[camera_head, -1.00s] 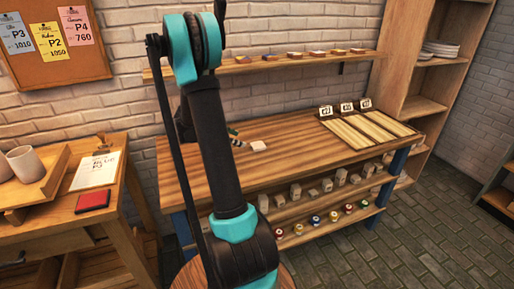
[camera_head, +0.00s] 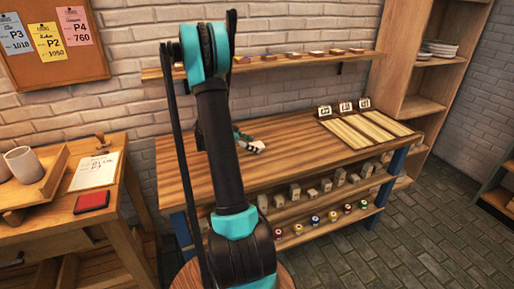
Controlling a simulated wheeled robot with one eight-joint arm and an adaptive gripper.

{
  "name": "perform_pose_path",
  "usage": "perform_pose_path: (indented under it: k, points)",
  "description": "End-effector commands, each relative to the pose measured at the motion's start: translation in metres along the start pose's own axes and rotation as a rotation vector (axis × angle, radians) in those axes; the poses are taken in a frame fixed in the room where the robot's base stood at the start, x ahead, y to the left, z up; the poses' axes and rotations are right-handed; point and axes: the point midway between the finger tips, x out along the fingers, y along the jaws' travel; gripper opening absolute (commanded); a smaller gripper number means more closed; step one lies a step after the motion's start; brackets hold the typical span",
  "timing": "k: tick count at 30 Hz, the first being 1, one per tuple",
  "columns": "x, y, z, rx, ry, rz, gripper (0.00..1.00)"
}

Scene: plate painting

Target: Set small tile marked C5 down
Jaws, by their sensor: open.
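My gripper (camera_head: 246,141) shows small beside my arm, low over the wooden workbench (camera_head: 190,185). Its fingers are open, with teal and dark parts showing. A small pale piece, which looks like the tile (camera_head: 258,148), lies on the bench top right at the fingertips. Its mark is too small to read, and the gripper covers part of it. I cannot tell whether the fingers touch it.
Blocks and coloured jars fill the shelves below. A wall shelf (camera_head: 260,67) holds small pieces. The bench's middle is clear.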

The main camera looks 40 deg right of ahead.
Motion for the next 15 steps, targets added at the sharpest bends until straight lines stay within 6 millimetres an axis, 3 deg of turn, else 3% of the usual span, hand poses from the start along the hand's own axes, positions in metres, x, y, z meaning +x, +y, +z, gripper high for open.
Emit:
perform_pose_path:
  k: [2, 15]
  points:
    - [-0.0001, 0.0, 0.0, 0.0, 0.0, 0.0, 0.71]
    - [-0.0004, 0.0, -0.0001, 0.0, 0.0, 0.0, 0.16]
